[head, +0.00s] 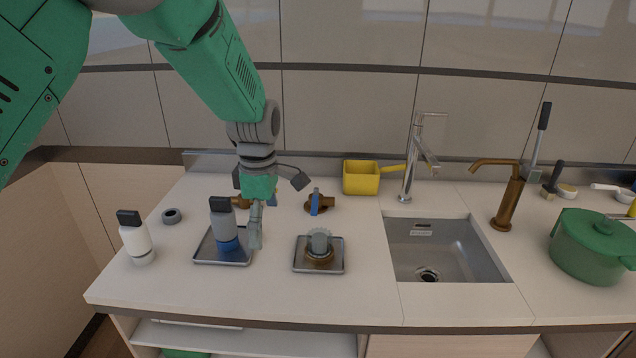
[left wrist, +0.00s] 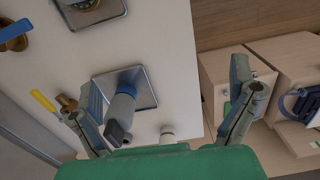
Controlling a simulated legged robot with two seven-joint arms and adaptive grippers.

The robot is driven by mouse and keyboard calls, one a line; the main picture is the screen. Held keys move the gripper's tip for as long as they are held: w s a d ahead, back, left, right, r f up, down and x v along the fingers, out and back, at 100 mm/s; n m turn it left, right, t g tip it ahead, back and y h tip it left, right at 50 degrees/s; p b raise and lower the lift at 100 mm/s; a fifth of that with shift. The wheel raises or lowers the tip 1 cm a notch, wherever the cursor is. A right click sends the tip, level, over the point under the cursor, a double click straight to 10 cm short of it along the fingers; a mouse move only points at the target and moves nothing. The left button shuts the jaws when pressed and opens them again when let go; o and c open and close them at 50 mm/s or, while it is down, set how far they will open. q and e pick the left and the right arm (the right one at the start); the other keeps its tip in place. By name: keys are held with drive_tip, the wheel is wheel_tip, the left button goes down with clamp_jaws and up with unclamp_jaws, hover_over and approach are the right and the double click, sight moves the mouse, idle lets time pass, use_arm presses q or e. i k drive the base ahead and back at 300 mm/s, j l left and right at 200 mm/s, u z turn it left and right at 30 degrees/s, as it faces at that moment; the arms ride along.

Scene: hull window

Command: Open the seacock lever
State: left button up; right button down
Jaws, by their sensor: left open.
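A bronze seacock with an upright blue lever (head: 316,201) stands at the back of the counter, left of the sink. The blue lever (left wrist: 14,31) also shows at the upper left of the left wrist view. A second bronze fitting (head: 240,201) is partly hidden behind my left gripper. In the left wrist view a yellow lever (left wrist: 43,100) lies beside a bronze body (left wrist: 66,103). My left gripper (head: 254,232) is open and points down, close to a grey and blue bottle (head: 224,228). Its spread fingers (left wrist: 168,90) show in the left wrist view. My right gripper is out of view.
The grey and blue bottle stands on a tray (head: 203,254). Another tray (head: 300,265) holds a strainer-like part (head: 319,245). A white bottle (head: 137,240) and a dark ring (head: 172,216) are at left; a yellow pan (head: 361,178), sink (head: 465,250) and green pot (head: 590,248) lie rightward.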

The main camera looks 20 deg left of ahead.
sight(314, 205)
drive_tip(key=i, duration=0.85)
